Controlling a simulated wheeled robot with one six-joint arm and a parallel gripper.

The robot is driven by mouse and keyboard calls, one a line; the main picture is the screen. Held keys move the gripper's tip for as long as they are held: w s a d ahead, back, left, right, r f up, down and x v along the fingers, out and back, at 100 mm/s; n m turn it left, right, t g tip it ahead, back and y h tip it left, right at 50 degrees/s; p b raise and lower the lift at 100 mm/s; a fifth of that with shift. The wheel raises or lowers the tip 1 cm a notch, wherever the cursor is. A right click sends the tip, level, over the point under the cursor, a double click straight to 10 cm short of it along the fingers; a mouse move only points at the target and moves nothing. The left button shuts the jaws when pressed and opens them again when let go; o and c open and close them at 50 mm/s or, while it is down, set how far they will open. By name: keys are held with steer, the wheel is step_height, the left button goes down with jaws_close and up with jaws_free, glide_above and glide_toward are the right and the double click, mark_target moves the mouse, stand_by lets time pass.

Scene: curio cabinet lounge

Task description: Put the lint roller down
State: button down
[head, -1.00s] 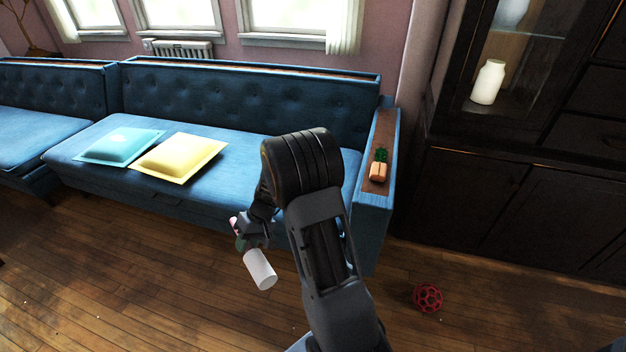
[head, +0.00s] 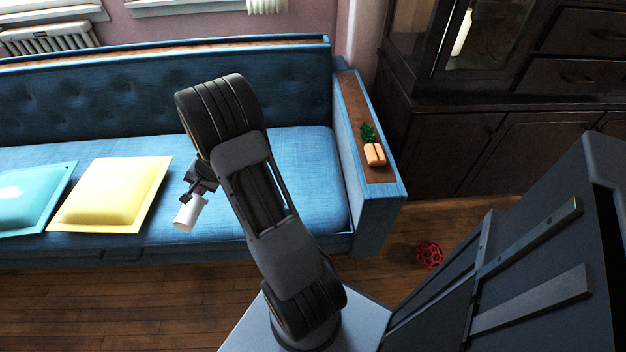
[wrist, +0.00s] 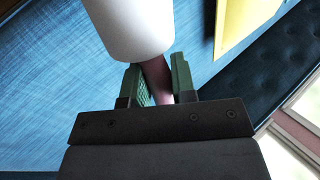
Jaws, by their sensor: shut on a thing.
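The lint roller has a white roll (head: 187,213), seen in the head view over the front part of the blue couch seat (head: 305,165). In the wrist view the white roll (wrist: 131,25) is at the top, and its pinkish handle (wrist: 157,80) runs down between the green finger pads. My gripper (wrist: 160,83) is shut on the handle. In the head view my gripper (head: 200,188) is partly hidden by my arm. The wrist view shows blue couch fabric behind the roll. I cannot tell the exact height of the roller above the seat.
A yellow pillow (head: 112,195) and a teal pillow (head: 35,197) lie on the seat to the left. An orange pot with a green plant (head: 374,152) sits on the wooden armrest. A red ball (head: 430,254) lies on the floor. The seat right of my arm is clear.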

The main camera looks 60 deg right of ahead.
steer(key=s+d+m+g+h, duration=0.1)
steer(key=s+d+m+h, duration=0.25)
steer(key=d+m, duration=0.4)
steer(key=s+d+m+g+h, duration=0.1)
steer(key=s+d+m+h, duration=0.1)
steer(key=d+m+h, duration=0.55)
steer(key=s+m+g+y+p, duration=0.1)
steer(key=s+m+g+y, duration=0.3)
steer(key=s+m+g, duration=0.9)
steer(key=s+d+f+m+t+b, duration=0.1)
steer(key=s+d+f, duration=0.1)
steer(key=d+f, duration=0.1)
steer(key=s+d+f+m+t+b, duration=0.1)
steer(key=s+d+f+m+b, duration=0.1)
steer(key=s+d+f, duration=0.1)
steer(key=s+d+f+m+t+b, duration=0.1)
steer(key=s+d+f+m+b, duration=0.1)
steer(key=d+f, duration=0.1)
steer(key=shift+s+d+t, duration=0.2)
steer(key=shift+d+t, duration=0.1)
steer(key=shift+d, duration=0.45)
steer(key=shift+s+d+f+b, duration=0.2)
steer(key=shift+d+f+b, duration=0.3)
steer(key=shift+f, duration=0.1)
step_height(320, 180, down, 3)
steer(key=shift+d+f+b, duration=0.1)
steer(key=shift+f+b, duration=0.05)
steer(key=shift+b, duration=1)
